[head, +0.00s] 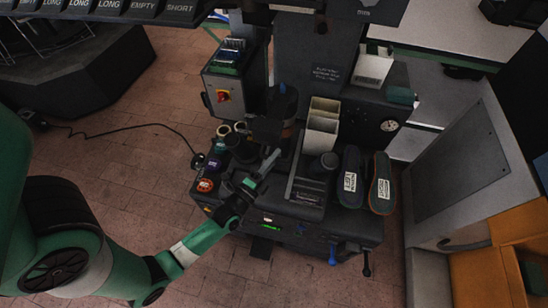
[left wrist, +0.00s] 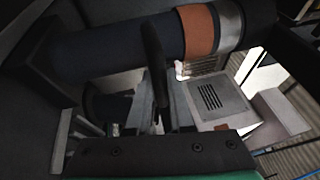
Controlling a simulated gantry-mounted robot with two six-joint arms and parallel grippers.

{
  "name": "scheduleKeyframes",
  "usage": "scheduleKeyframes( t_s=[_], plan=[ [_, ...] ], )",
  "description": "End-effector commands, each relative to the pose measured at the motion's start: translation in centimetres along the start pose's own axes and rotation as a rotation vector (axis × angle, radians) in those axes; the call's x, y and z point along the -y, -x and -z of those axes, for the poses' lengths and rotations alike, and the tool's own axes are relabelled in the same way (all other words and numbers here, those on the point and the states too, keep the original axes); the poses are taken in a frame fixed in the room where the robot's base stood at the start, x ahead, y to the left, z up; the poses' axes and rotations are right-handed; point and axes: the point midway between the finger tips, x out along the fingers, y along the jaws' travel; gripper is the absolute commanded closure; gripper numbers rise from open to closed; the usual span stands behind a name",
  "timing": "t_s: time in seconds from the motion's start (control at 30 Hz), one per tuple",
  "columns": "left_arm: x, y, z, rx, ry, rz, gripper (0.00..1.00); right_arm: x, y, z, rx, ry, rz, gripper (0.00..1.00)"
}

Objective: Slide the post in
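A dark upright cylinder (head: 283,104) with a brown band and a blue top stands at the middle of the press, and I take it to be the post. In the left wrist view a large dark cylinder (left wrist: 120,45) with an orange-brown band and a silver end lies across the top; it looks like the same part. My left gripper (head: 271,158) reaches over the press bed just in front of this cylinder. My right gripper is not in view.
Several round pots (head: 230,138) stand left of the gripper. White bins (head: 322,127) stand right of it, with two labelled shoes (head: 350,178) (head: 381,183) further right. A control box (head: 224,97) with a red switch and the press column (head: 315,60) rise behind.

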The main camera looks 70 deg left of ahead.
Motion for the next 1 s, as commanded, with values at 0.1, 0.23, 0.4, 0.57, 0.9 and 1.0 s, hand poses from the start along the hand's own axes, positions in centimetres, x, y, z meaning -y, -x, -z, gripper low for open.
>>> scheduleKeyframes(
  t_s=[0.1,0.23,0.4,0.57,0.9,1.0],
  plan=[
    [0.00,0.02,0.00,0.000,0.000,0.000,1.00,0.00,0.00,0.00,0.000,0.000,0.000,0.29],
    [0.00,0.02,0.00,0.000,0.000,0.000,1.00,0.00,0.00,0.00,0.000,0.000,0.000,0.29],
    [0.00,0.03,0.00,0.000,0.000,0.000,1.00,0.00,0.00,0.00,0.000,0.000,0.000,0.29],
    [0.00,0.03,0.00,0.000,0.000,0.000,1.00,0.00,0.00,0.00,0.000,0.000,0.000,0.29],
    [0.00,0.03,0.00,0.000,0.000,0.000,1.00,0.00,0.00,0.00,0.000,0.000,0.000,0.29],
    [0.00,0.03,0.00,0.000,0.000,0.000,1.00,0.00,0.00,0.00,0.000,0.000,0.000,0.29]
  ],
)
